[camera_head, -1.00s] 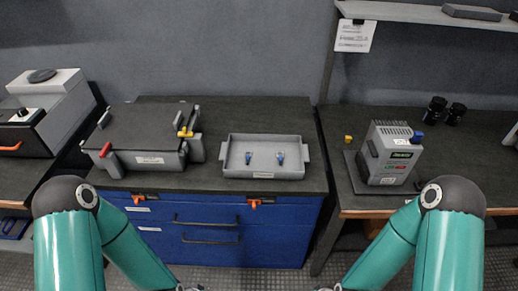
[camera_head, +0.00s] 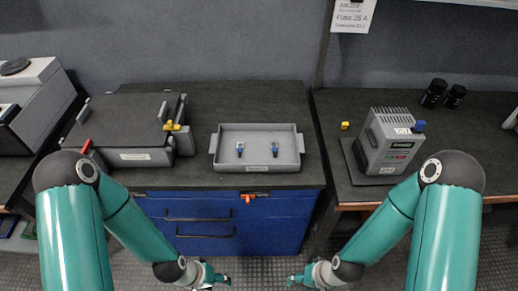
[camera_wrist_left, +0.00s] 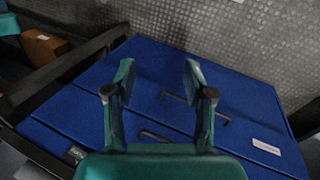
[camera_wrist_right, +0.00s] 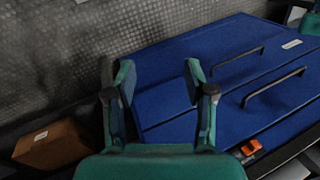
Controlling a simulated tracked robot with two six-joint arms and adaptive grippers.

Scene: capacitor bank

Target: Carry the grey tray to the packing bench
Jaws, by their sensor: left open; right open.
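The grey tray (camera_head: 230,168) sits on the dark top of a blue drawer cabinet, near its front edge. It has a handle at each end, and two small blue-and-metal parts (camera_head: 240,149) (camera_head: 275,150) stand in it. My left gripper (camera_head: 226,281) is low in front of the cabinet, short of the tray; its fingers are open and empty in the left wrist view (camera_wrist_left: 158,75). My right gripper (camera_head: 292,280) is also low in front of the cabinet, and is open and empty in the right wrist view (camera_wrist_right: 158,78). No packing bench is clearly identifiable.
A dark grey case (camera_head: 125,120) with red and yellow latches stands left of the tray. A grey device (camera_head: 390,140) stands on the right-hand bench (camera_head: 460,180), with a small yellow item (camera_head: 345,126) and black cylinders (camera_head: 434,93). The blue cabinet (camera_head: 275,225) front lies between grippers and tray.

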